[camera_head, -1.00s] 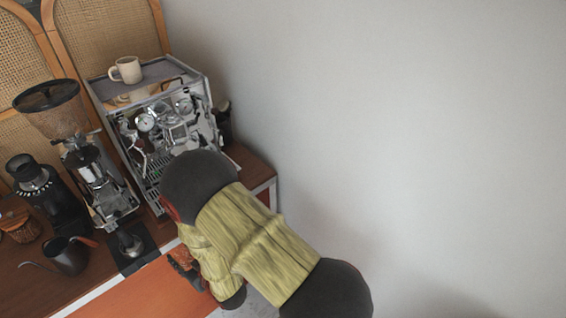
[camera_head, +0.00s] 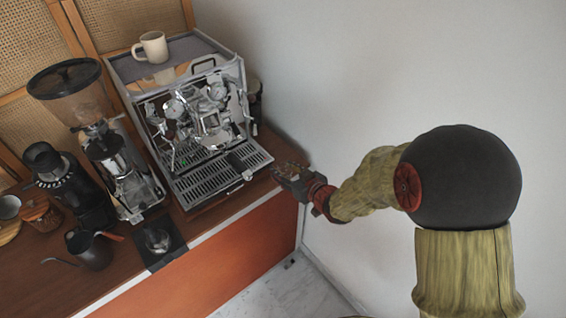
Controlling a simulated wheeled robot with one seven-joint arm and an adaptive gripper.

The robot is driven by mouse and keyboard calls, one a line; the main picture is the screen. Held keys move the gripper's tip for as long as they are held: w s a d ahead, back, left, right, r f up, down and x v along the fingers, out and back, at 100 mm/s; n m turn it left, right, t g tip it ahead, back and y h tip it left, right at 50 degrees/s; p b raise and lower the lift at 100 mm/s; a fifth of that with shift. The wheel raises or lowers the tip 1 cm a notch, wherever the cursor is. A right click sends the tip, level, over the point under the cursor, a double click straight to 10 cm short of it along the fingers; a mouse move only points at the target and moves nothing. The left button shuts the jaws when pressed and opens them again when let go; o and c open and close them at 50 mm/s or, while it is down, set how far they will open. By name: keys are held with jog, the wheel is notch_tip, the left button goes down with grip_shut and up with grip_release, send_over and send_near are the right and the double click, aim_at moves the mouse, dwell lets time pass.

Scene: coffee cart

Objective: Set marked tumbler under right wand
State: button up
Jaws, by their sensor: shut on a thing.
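My gripper (camera_head: 284,171) is at the right front corner of the espresso machine (camera_head: 190,120), just off the right end of its drip tray (camera_head: 210,178). It is shut on a small, glassy-looking thing, which I take to be the tumbler; the fingers mostly hide it, and no mark on it can be made out. The right wand is hard to pick out among the chrome parts.
A cream mug (camera_head: 151,47) stands on top of the machine. A grinder (camera_head: 118,165), a dark kettle (camera_head: 92,249) and a dark mat (camera_head: 148,255) with a small shiny object are to the left. The wall is close on the right.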

jog(key=r, duration=0.1)
jog(key=a+r+y, duration=0.1)
jog(key=shift+w+a+r+n, duration=0.2)
jog(key=shift+r+n, duration=0.1)
jog(key=shift+n, duration=0.1)
jog(key=shift+w+a+r+g, duration=0.2)
jog(key=shift+a+r+g, duration=0.05)
jog(key=shift+a+g, duration=0.05)
jog(key=shift+w+a+f+b, duration=0.15)
jog(key=shift+w+a+b, duration=0.2)
jog(key=shift+w+a, duration=1.25)
jog(key=shift+w+a+f+b, duration=0.15)
jog(key=shift+w+a+b, duration=0.2)
jog(key=shift+w+a, duration=1.2)
jog(key=shift+w+a+f+b, duration=0.15)
jog(key=shift+w+a+b, duration=0.4)
jog(key=shift+w, duration=1.9)
jog(key=shift+a, duration=0.15)
jog(key=shift+s+f, duration=0.1)
jog(key=shift+f, duration=0.2)
jog(key=o, duration=1.3)
